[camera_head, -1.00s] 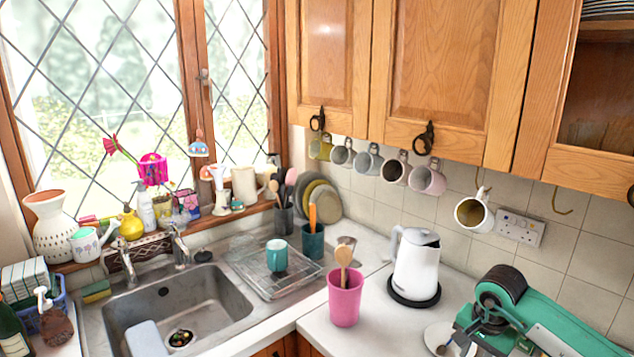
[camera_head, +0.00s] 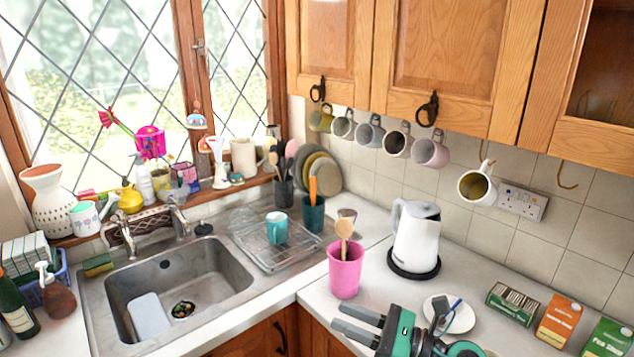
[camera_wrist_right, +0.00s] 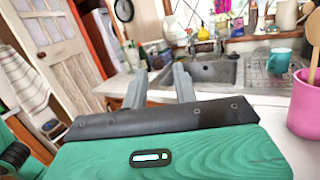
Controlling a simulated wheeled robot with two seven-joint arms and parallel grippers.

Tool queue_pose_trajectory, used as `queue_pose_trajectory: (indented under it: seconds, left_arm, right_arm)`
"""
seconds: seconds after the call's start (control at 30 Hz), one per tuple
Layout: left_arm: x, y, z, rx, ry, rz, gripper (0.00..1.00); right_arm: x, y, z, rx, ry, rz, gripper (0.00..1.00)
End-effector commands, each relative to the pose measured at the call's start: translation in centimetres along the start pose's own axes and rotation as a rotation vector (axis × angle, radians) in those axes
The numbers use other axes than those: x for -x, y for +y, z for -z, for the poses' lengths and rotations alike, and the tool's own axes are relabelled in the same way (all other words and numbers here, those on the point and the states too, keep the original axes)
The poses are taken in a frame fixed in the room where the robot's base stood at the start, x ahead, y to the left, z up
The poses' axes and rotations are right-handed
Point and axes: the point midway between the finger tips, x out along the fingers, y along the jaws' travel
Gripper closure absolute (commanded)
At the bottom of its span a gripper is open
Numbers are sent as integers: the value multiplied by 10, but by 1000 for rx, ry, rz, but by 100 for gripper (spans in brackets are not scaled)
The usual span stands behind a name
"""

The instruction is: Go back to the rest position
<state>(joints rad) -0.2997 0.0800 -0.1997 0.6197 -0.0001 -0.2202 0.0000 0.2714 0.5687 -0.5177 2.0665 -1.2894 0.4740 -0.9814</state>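My right gripper (camera_head: 341,317) is at the bottom of the head view, over the front of the right-hand worktop. Its two grey fingers point left and stand apart, with nothing between them. In the right wrist view the fingers (camera_wrist_right: 161,76) are also apart and empty, pointing toward the sink side of the room. The pink pot (camera_head: 345,272) with a wooden spoon stands just behind the fingertips in the head view, and shows at the right of the wrist view (camera_wrist_right: 306,112). My left gripper is not in view.
A white kettle (camera_head: 415,240) and a white plate (camera_head: 462,319) are near my right arm. Tea boxes (camera_head: 512,304) stand to the right. A mug (camera_head: 477,186) hangs from a hook. The sink (camera_head: 190,285) is at left, with a teal mug (camera_head: 277,228) on the drainer.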

Motion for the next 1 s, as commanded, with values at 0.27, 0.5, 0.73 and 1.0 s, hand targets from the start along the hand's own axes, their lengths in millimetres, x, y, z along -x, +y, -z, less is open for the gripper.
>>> queue_pose_trajectory:
  seconds: [0.27,0.5,0.73,1.0]
  left_arm:
    - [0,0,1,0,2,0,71]
    - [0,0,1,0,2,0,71]
    - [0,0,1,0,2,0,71]
    - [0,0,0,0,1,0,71]
  right_arm:
    - [47,-34,-30,-716,-496,367,71]
    - [127,-61,19,-1339,-877,729,71]
    - [206,-31,110,-1880,-1211,1146,71]
    - [261,55,188,2246,1458,-1611,71]
